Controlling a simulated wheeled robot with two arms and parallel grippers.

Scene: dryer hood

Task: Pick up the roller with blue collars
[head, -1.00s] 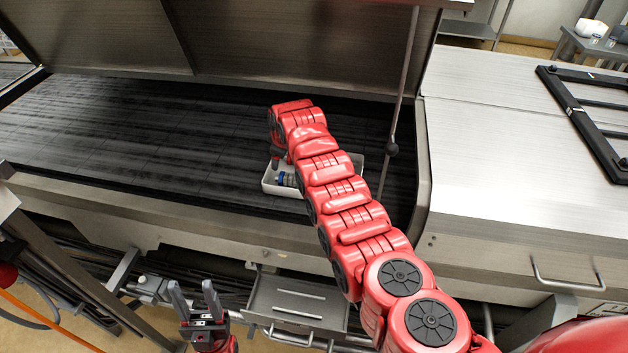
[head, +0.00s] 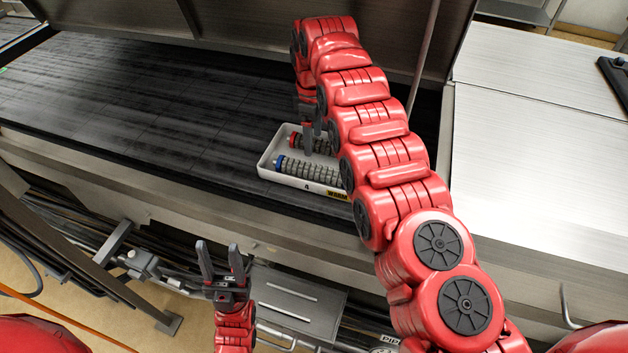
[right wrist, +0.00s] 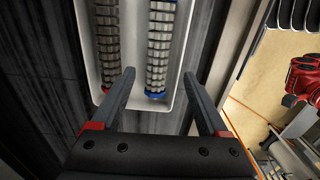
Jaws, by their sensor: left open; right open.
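The roller with blue collars (head: 312,171) lies in a white tray (head: 264,164) on the dark belt, along the tray's near side. In the right wrist view the same roller (right wrist: 160,45) shows its blue collar at the lower end. A roller with red collars (right wrist: 107,45) lies beside it, also visible in the head view (head: 314,145). My right gripper (head: 318,148) is over the tray, partly hidden by my arm. In the right wrist view its open fingers (right wrist: 158,85) are apart with nothing between them gripped. My left gripper (head: 221,262) is open and empty in front of the machine.
The tray's front wall carries a "4" and a yellow label (head: 338,191). The raised steel hood (head: 250,35) stands behind, with a strut (head: 425,50) at its right. The belt (head: 140,110) left of the tray is clear.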

